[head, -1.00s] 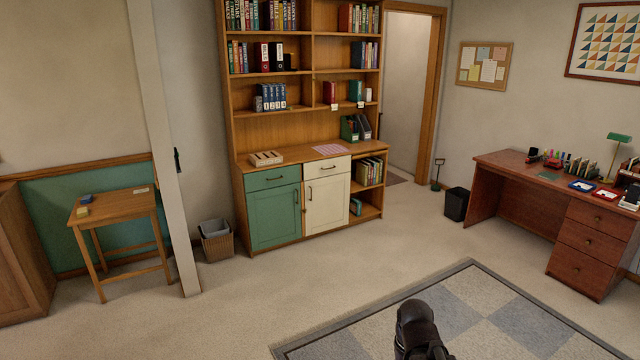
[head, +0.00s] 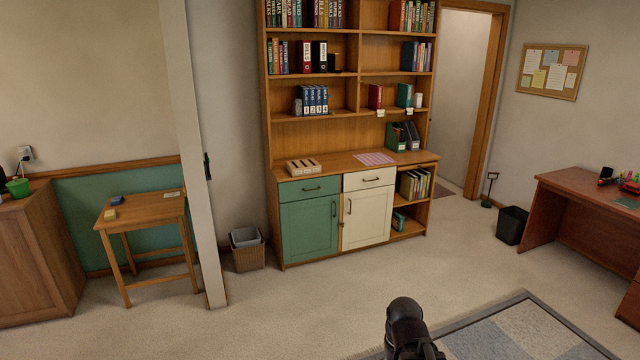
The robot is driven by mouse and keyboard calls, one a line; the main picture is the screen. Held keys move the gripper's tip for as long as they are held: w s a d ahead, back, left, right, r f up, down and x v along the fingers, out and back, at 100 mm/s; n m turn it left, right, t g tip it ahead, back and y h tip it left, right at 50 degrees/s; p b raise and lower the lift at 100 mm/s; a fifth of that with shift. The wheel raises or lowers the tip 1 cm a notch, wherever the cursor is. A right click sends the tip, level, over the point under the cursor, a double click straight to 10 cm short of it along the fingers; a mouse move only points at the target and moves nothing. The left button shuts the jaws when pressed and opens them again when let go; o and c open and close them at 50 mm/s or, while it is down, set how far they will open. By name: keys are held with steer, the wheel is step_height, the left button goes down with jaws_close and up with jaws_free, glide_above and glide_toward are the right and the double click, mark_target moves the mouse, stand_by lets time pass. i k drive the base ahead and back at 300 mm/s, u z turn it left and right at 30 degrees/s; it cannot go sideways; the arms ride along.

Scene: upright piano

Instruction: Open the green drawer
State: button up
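The green drawer (head: 296,190) is in the upper left of the cabinet's base, in the head view. It has a dark bar handle (head: 312,189) and looks shut, flush with the cabinet front. Below it is a green door (head: 309,231) with an upright dark handle. To its right are a cream drawer (head: 360,180) and a cream door (head: 366,218), both shut. Part of my arm shows at the bottom centre, well short of the cabinet. My gripper's fingers cannot be made out.
Carpet (head: 330,295) lies clear between me and the cabinet. A wicker bin (head: 249,257) stands left of the cabinet, near a pale post (head: 190,120). A small wooden table (head: 150,208) is further left. A red-brown desk (head: 575,215) and black bin (head: 511,225) are right.

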mark_target(295, 190)
steer(key=u, duration=0.3)
steer(key=i, duration=3.7)
steer(key=z, duration=0.15)
